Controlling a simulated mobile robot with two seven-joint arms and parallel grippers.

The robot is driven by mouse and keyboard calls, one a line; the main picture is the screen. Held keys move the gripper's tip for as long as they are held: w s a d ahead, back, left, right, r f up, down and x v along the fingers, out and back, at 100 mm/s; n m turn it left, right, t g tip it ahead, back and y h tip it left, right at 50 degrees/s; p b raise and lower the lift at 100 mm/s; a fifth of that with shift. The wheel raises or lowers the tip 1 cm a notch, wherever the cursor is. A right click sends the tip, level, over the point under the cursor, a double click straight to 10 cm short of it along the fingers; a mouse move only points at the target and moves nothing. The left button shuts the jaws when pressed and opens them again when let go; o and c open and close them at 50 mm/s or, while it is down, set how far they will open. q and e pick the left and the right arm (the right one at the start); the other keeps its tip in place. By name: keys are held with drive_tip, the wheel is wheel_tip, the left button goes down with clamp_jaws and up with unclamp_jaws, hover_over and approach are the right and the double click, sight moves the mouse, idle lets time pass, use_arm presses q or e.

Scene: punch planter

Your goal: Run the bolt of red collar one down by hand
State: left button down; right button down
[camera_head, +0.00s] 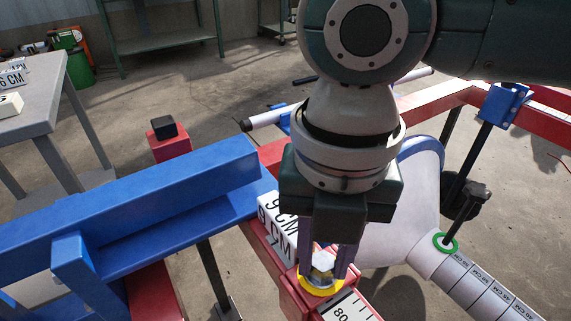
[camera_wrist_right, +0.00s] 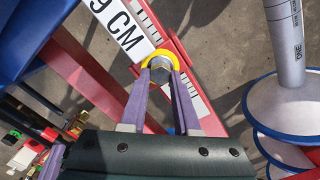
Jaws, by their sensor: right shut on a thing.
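A red collar (camera_head: 292,300) sits on the red rail near the bottom of the head view, with a yellow ring (camera_head: 318,287) on top. A pale hex bolt head (camera_head: 322,262) stands upright in the ring. My right gripper (camera_head: 328,268) points down over it with its purple fingers on either side, shut on the bolt. The right wrist view also shows the bolt (camera_wrist_right: 161,64) between the fingertips, with the yellow ring (camera_wrist_right: 146,59) around it. The bolt's shank is hidden. My left gripper is not in view.
A white "9 CM" block (camera_head: 268,213) lies close beside the collar, and a ruler strip (camera_head: 345,306) runs along the rail. A blue beam (camera_head: 130,207) fills the left. A white tube with a green ring (camera_head: 446,243) stands right. A grey table (camera_head: 38,95) is far left.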

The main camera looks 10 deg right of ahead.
drive_tip(key=shift+r+p, duration=0.15)
drive_tip(key=shift+p, duration=0.25)
drive_tip(key=m+p, duration=0.3)
drive_tip(key=p, duration=0.2)
drive_tip(key=shift+r, duration=0.15)
drive_tip(key=shift+m+p, duration=0.3)
drive_tip(key=shift+m, duration=0.1)
drive_tip(key=shift+f, duration=0.3)
drive_tip(key=c, duration=0.7)
unclamp_jaws()
drive_tip(key=shift+o, duration=0.3)
